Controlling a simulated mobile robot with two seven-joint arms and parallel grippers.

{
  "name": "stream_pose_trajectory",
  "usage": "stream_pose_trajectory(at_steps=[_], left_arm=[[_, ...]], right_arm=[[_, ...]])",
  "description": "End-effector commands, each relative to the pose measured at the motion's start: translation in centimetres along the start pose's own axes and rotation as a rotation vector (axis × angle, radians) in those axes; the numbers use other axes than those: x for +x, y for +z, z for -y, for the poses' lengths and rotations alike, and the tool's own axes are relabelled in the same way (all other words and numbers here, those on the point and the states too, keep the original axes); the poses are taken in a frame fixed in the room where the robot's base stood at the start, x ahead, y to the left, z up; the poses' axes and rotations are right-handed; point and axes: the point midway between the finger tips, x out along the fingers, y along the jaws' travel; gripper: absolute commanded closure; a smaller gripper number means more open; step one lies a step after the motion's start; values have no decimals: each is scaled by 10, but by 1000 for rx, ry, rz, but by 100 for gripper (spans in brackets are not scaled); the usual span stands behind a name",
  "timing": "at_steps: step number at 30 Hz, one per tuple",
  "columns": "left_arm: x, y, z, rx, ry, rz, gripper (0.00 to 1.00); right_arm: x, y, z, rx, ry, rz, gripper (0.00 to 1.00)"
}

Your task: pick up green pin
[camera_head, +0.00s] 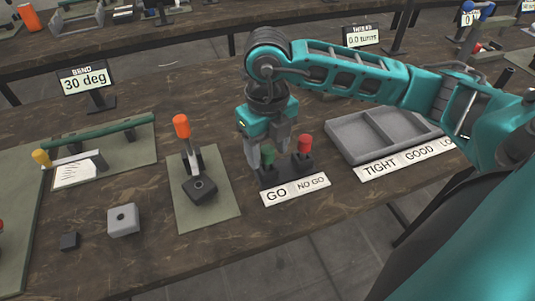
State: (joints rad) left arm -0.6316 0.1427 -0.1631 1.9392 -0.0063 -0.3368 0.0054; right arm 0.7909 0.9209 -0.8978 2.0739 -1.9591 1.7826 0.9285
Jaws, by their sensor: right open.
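The green pin (267,156) stands upright in a dark holder (287,171) above the word GO. A red pin (305,144) stands beside it, above NO GO. My right gripper (268,152) points down over the holder from behind, with its grey fingers apart on either side of the green pin. The right finger sits between the two pins. I cannot tell whether the fingers touch the green pin. My left gripper is not in view.
A press with an orange handle (181,126) stands on a mat to the left. A grey divided tray (345,142) lies to the right, behind the TIGHT and GOOD labels. A grey block (124,221) and a small dark block (69,241) sit at front left.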

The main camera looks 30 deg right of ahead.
Motion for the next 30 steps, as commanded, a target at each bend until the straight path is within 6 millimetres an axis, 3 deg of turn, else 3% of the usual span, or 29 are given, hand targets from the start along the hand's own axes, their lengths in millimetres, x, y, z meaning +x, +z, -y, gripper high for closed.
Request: stream_pose_trajectory(at_steps=[5, 13, 30], left_arm=[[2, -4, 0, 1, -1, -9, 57], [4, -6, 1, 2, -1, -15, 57], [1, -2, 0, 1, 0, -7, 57]], right_arm=[[20, 0, 0, 1, 0, -1, 42], [22, 0, 0, 1, 0, 1, 42], [21, 0, 0, 0, 1, 1, 97]])
